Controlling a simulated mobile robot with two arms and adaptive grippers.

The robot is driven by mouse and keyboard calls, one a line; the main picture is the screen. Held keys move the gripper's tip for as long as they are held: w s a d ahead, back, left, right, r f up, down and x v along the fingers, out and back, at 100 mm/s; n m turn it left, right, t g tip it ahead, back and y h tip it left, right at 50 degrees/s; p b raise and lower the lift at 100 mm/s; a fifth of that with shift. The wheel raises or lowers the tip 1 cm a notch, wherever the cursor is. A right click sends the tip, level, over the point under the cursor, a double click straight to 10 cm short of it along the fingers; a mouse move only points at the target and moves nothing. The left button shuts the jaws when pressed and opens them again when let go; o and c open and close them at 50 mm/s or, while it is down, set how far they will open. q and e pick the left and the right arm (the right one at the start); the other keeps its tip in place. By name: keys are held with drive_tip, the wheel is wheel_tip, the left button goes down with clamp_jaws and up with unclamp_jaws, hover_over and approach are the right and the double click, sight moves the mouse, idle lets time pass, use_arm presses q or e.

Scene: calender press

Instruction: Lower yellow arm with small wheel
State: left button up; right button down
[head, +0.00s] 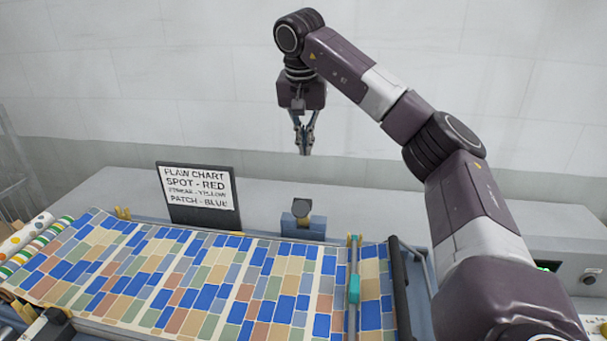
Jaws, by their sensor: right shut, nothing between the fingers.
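My right gripper (305,150) hangs down, shut and empty, in the upper middle of the head view. It is in the air above and behind the patterned sheet. Below it in the picture stands a small blue bracket (302,230) with a dark rounded part on top. Small yellow parts (123,213) show at the sheet's back left edge, and another yellow part with a dark piece (60,311) is at the lower left. I cannot tell which of these is the yellow arm with the small wheel. My left gripper is out of view.
The sheet (215,275) has coloured blocks. A teal slider (354,289) sits on a crosswise rail beside a black roller (400,292). A flaw chart sign (198,198) stands behind the sheet. Patterned rolls (30,245) are at left. The air around my right gripper is clear.

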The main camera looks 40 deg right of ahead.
sight(303, 212)
drive_tip(key=f+p, duration=0.1)
drive_tip(key=f, duration=0.2)
drive_tip(key=f+p, duration=0.1)
drive_tip(key=f, duration=0.3)
drive_tip(key=f+p, duration=0.1)
drive_tip(key=f, duration=0.3)
drive_tip(key=shift+s+a, duration=0.35)
drive_tip(key=shift+s, duration=0.05)
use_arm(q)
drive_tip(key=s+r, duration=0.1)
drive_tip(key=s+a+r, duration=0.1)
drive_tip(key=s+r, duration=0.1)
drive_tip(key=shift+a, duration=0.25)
use_arm(e)
drive_tip(key=shift+f, duration=0.2)
drive_tip(key=shift+w, duration=0.1)
